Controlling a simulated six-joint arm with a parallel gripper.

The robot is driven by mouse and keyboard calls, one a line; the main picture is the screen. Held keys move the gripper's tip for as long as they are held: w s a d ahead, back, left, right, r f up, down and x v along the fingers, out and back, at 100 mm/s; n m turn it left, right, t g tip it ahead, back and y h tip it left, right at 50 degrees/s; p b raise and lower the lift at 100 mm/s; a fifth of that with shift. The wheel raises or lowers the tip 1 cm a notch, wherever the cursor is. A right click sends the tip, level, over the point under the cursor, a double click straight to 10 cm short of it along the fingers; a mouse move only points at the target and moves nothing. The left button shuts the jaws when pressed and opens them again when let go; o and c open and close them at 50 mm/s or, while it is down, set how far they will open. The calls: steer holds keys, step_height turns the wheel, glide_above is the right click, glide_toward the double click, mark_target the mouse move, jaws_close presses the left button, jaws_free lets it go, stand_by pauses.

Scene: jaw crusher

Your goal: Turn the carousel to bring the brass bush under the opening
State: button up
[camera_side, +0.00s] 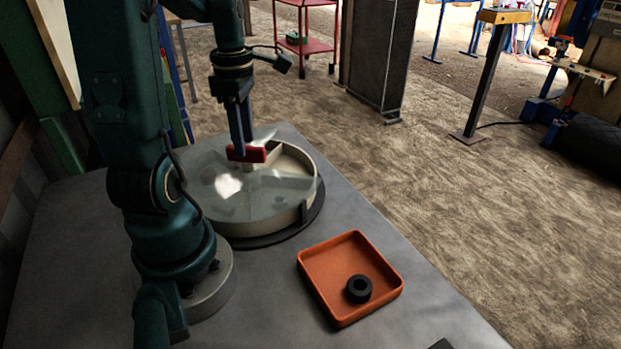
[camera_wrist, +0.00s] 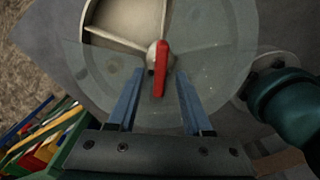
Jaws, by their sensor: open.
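The carousel (camera_side: 305,212) is a round cream drum with a smoky clear cover, on the grey table. A red bar handle (camera_wrist: 161,68) stands at its centre; it also shows in the side view (camera_side: 246,154). My gripper (camera_wrist: 159,76) is open, with its blue fingers on either side of the handle and gaps visible between. In the side view my gripper (camera_side: 245,143) points down at the handle. The cover's opening (camera_wrist: 125,18) shows at the top left of the wrist view, over a pale compartment whose visible part looks empty. I cannot make out a brass bush.
An orange tray (camera_side: 316,261) with a black ring (camera_side: 359,289) in it stands in front of the carousel, to the right. Bare table (camera_side: 270,295) lies left of the tray. A bin of coloured pieces (camera_wrist: 40,140) shows at the lower left of the wrist view.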

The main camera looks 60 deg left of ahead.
steer(key=shift+f, duration=0.9)
jaws_close()
steer(key=shift+r, duration=0.1)
stand_by(0.7)
